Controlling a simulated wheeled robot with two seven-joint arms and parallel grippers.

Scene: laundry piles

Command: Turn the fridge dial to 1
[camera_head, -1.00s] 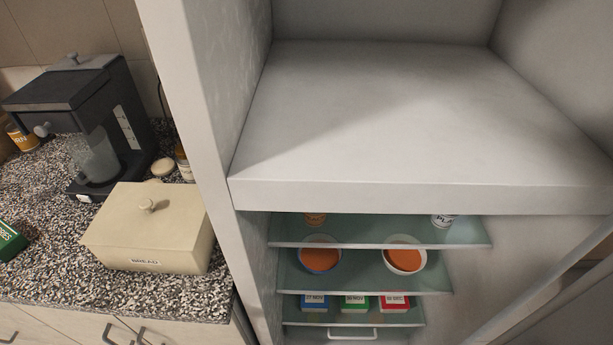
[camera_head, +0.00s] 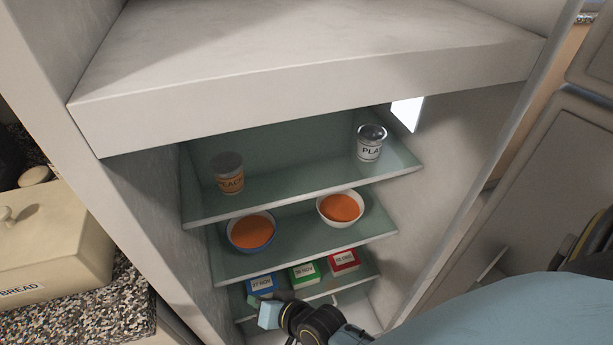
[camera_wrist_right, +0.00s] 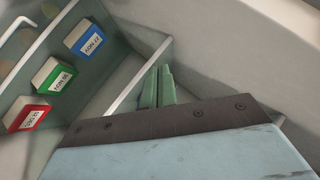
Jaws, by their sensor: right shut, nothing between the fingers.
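The open fridge shows its glass shelves (camera_head: 300,190) in the head view. I cannot make out a dial in either view. My right arm comes in from the lower right, and my right gripper (camera_head: 264,306) is low in front of the bottom shelf, by the blue box. In the right wrist view its green fingers (camera_wrist_right: 157,88) are shut together and empty, pointing toward the fridge's inside wall. My left gripper is not in view.
Labelled blue (camera_head: 262,284), green (camera_head: 305,274) and red (camera_head: 344,261) boxes stand on the bottom shelf. Bowls of orange food (camera_head: 250,232) (camera_head: 340,208) stand above, and jars (camera_head: 228,172) (camera_head: 370,143) higher. A bread box (camera_head: 50,245) is at left.

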